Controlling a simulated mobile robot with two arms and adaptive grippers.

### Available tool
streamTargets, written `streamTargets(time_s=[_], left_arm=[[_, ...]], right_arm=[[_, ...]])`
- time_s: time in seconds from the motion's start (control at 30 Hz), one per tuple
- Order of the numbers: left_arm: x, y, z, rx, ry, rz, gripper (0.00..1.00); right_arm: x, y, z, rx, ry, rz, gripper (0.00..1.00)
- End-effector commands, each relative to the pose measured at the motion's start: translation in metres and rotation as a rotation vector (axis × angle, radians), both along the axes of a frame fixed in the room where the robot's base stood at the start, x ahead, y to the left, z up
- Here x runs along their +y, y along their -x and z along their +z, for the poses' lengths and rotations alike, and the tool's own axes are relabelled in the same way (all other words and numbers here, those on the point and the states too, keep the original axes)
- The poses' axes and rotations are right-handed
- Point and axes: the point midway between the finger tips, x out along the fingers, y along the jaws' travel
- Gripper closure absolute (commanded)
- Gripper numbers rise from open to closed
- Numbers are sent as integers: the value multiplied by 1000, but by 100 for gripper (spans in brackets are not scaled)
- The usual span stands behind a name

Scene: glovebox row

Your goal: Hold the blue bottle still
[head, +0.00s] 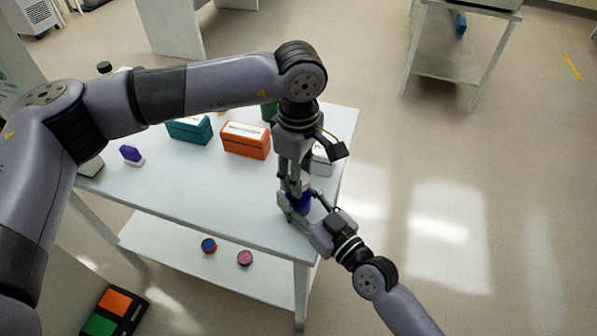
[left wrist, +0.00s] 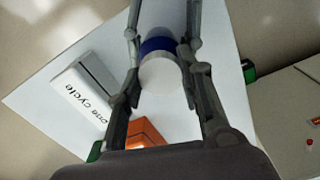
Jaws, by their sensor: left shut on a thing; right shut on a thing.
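The blue bottle (head: 304,197) stands near the front right corner of the white table, partly hidden by my grippers. In the left wrist view its pale round top and blue part (left wrist: 158,46) show between the fingers. My left gripper (head: 296,186) comes down from above and is shut on the bottle, one finger on each side. My right gripper (head: 291,205) reaches in from the lower right and is shut on the bottle low down. Its exact finger contact is hard to see.
On the white table (head: 200,205) are an orange box (head: 246,141), a teal box (head: 189,130), a white box (head: 322,158) close behind the grippers, and a purple-and-white item (head: 131,155). Two small round items (head: 209,245) (head: 245,258) lie on the lower shelf. The table's front middle is clear.

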Motion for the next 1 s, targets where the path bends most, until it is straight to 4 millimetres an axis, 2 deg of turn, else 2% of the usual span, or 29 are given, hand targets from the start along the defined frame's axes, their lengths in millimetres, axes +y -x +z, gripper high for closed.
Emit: streamTargets(time_s=[0.17,0.2,0.5,0.83,1.0], left_arm=[[0,-1,0,-2,-1,-30,100],[0,-1,0,-3,-1,-30,64],[0,-1,0,-1,0,-28,44],[0,0,1,-1,0,-28,43],[0,-1,18,-3,1,-28,43]], right_arm=[[0,0,0,1,1,1,100],[0,0,0,1,1,1,100],[0,0,0,1,1,1,100],[0,0,0,1,1,0,100],[0,0,0,1,1,0,100]])
